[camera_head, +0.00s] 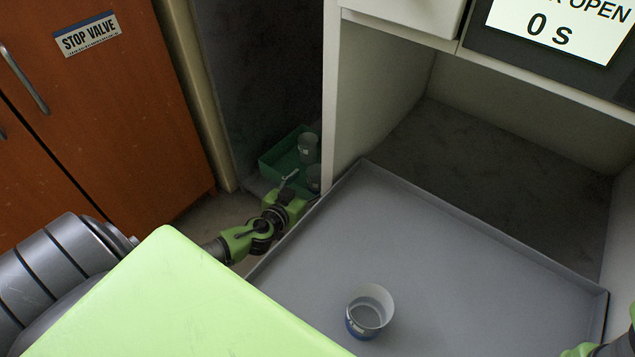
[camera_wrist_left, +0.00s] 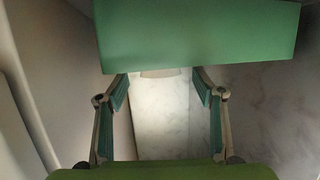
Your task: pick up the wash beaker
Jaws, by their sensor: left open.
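A beaker (camera_head: 369,311) with a pale inside and a blue band stands upright on the grey tray. Two grey beakers sit in a green bin in the dark recess: one (camera_head: 308,146) at the back, another (camera_head: 314,178) nearer and partly hidden by the panel edge. I cannot tell by label which is the wash beaker. My left gripper (camera_head: 290,182) is at the bin's near side, close to the nearer beaker. In the left wrist view its fingers (camera_wrist_left: 160,90) are spread and empty, with a green wall (camera_wrist_left: 198,35) ahead. Part of my right arm (camera_head: 600,348) shows at the lower right; its jaws are unclear.
The green bin (camera_head: 270,172) stands low in the recess, beside the white cabinet's side panel (camera_head: 330,95). The large grey tray (camera_head: 440,250) has a raised rim and much bare room. An orange-brown cupboard (camera_head: 110,130) stands left. A screen (camera_head: 548,28) reads 0 S.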

